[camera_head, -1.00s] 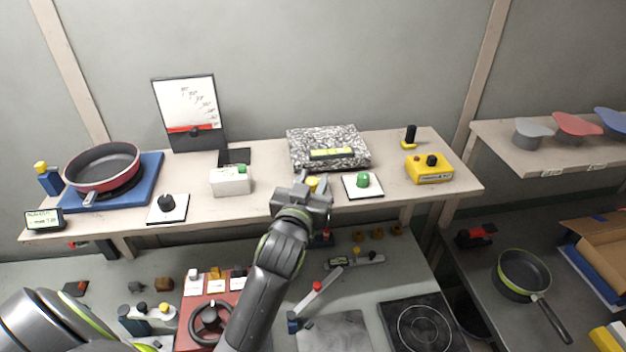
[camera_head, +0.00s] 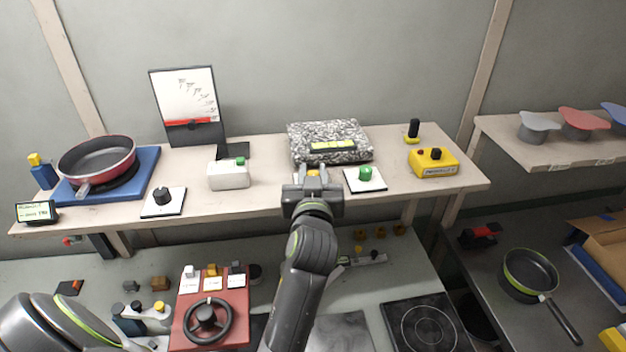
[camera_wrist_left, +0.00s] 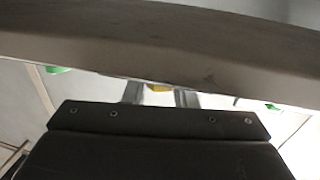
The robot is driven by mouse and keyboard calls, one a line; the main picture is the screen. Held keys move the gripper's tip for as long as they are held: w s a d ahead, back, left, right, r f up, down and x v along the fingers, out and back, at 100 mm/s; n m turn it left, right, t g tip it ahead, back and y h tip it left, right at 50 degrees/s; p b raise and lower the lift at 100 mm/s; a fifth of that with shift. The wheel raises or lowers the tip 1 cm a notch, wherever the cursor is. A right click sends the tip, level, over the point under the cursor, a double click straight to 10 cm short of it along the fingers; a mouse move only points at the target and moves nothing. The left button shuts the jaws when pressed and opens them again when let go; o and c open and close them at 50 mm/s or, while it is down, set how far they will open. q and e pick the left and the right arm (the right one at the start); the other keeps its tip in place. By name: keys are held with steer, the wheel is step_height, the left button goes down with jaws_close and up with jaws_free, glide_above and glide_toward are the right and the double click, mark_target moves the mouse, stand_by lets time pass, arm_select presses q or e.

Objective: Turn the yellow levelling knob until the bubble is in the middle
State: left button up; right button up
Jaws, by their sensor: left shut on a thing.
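The yellow levelling knob (camera_head: 313,173) sits at the front of the speckled stone plate (camera_head: 300,140) on the shelf. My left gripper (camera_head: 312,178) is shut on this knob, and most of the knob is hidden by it. The yellow-green level vial (camera_head: 333,145) lies on top of the plate. Its bubble is too small to make out. My right gripper is not in view.
A white pad with a green knob (camera_head: 365,173) is close on the right, a white box (camera_head: 229,175) on the left. A yellow box (camera_head: 433,163) stands further right. A red pan (camera_head: 97,157) sits on a blue base at far left. The shelf front (camera_head: 260,207) runs below the gripper.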

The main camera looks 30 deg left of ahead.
arm_select(q)
steer(key=o, duration=1)
steer(key=shift+c, duration=0.2)
steer(key=shift+f, duration=0.1)
